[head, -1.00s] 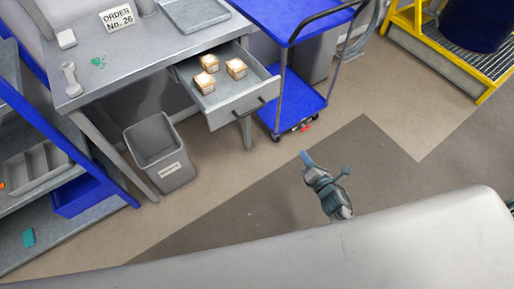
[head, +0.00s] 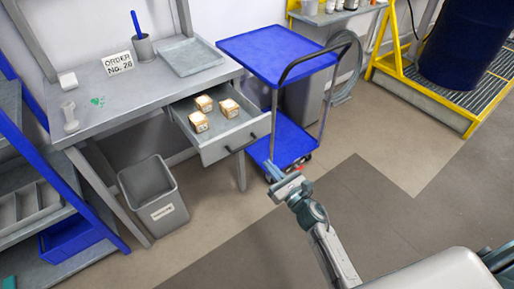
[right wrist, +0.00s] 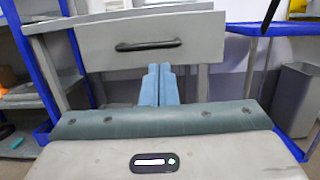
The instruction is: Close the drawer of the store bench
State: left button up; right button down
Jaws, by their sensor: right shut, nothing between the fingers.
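The store bench (head: 97,121) is grey and stands at the left in the head view. Its drawer (head: 222,139) is pulled open toward the front and holds three small boxes (head: 204,103). The drawer has a dark bar handle (head: 240,144). In the right wrist view the drawer front (right wrist: 196,32) and its handle (right wrist: 148,45) fill the upper middle. My right gripper (head: 272,170) is shut and empty, in front of and below the drawer, apart from it. Its blue fingers show in the right wrist view (right wrist: 159,84), under the handle. My left gripper is not in view.
A blue trolley (head: 270,50) stands just right of the drawer. A grey bin (head: 153,195) stands on the floor under the bench. A blue-framed shelf (head: 62,178) is at the far left. The floor in front of the drawer is clear.

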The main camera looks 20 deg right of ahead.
jog(key=p+x, duration=0.2)
jog(key=x, duration=0.5)
jog(key=shift+w, duration=0.15)
